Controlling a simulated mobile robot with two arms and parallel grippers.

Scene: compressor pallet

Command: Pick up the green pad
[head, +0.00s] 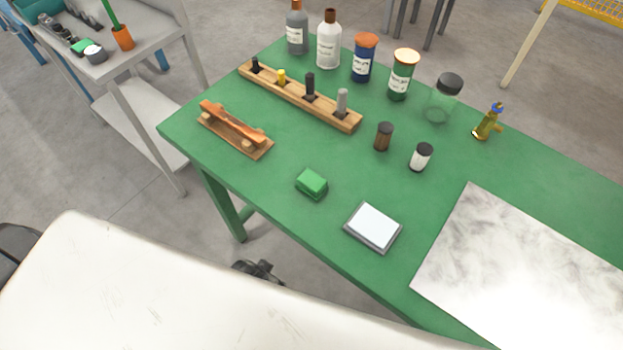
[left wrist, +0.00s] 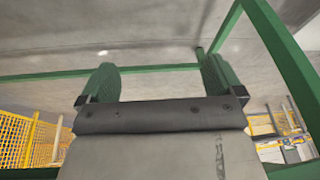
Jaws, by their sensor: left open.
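The green pad (head: 312,183) is a small block lying on the green table (head: 262,183), near its front edge in the head view. It sits left of a white-topped grey pad (head: 373,227) and nothing covers it. My left gripper (left wrist: 158,80) shows in the left wrist view with its two dark green fingers wide apart and nothing between them. Green table-like frame bars are around it there, and the green pad is not in that view. I cannot clearly make out the left gripper in the head view. My right gripper is in neither view.
A wooden clamp-like piece (head: 236,130) lies left of the pad. Behind it is a wooden rack (head: 300,95) with pegs, then bottles and jars (head: 363,58). A marbled slab (head: 535,275) covers the right. The table around the pad is clear.

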